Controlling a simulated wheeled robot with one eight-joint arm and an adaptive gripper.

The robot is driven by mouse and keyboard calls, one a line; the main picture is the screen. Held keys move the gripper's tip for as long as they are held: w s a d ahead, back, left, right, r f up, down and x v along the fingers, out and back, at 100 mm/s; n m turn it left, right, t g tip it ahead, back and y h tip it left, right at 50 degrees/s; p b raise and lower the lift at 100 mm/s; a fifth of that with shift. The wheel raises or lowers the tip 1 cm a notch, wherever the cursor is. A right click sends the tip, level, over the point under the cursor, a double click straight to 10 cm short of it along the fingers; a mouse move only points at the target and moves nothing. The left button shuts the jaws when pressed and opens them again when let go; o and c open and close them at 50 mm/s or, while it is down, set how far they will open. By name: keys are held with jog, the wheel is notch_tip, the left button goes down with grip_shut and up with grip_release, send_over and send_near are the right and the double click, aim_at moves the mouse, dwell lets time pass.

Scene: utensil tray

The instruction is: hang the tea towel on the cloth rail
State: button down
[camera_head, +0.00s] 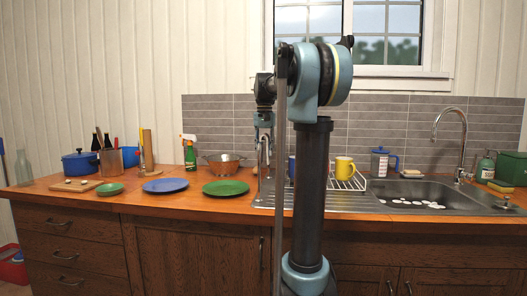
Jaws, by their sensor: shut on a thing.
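My gripper (264,136) points down in front of the grey tiles, left of my arm's upright column. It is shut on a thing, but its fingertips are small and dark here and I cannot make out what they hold. A pale, narrow shape (264,152) shows just below it, above the left end of the draining board; I cannot tell what it is or whether it touches the fingers. I cannot clearly pick out the tea towel or the cloth rail. My arm hides part of the tiles, window and worktop.
A yellow mug (344,167) stands by a dish rack (350,183), left of the sink (425,190) and tap (461,145).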

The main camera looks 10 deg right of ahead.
jog(key=c, duration=1)
grip_release()
jog(key=shift+c, duration=0.2)
jog(key=shift+r, duration=0.1)
